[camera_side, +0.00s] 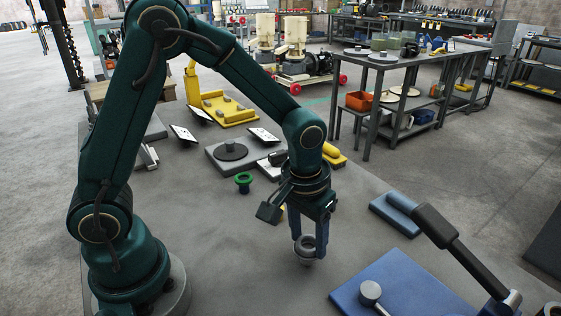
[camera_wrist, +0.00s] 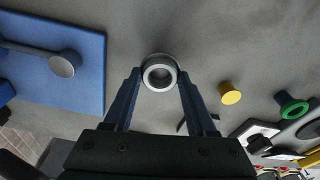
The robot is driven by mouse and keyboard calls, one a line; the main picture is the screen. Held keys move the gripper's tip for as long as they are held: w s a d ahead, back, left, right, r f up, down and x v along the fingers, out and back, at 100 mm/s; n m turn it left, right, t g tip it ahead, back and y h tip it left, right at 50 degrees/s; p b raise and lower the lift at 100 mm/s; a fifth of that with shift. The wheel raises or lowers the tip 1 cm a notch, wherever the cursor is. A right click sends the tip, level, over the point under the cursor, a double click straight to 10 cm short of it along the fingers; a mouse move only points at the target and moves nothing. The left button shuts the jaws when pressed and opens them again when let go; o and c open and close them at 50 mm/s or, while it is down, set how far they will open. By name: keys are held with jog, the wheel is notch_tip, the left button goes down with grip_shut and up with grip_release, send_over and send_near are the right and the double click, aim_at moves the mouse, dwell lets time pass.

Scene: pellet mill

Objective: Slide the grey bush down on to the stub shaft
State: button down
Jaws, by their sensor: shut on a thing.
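The grey bush (camera_side: 306,259) is a short ring with a dark bore, low over the bench in the side view. My gripper (camera_side: 309,243) points down and is shut on it. In the wrist view the bush (camera_wrist: 160,88) sits between the two fingertips, bore towards the camera. I cannot tell whether it touches the bench. A short upright grey post on a dark round flange (camera_side: 230,152), on a grey plate behind my gripper, looks like the stub shaft. It stands clear of the bush. In the wrist view a dark flange is only partly visible at the right edge.
A green flanged bush (camera_side: 243,182) and a yellow one (camera_wrist: 230,93) stand between the gripper and the grey plate. A blue plate (camera_side: 365,291) with a lever lies front right. Small tilted cards and yellow fixtures (camera_side: 226,110) are further back. Bench around the bush is bare.

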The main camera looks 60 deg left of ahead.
dwell(0.3)
notch_tip(320, 180, up, 7)
dwell(1.3)
jog(key=c, duration=0.9)
grip_release()
jog(key=shift+c, duration=0.2)
grip_shut()
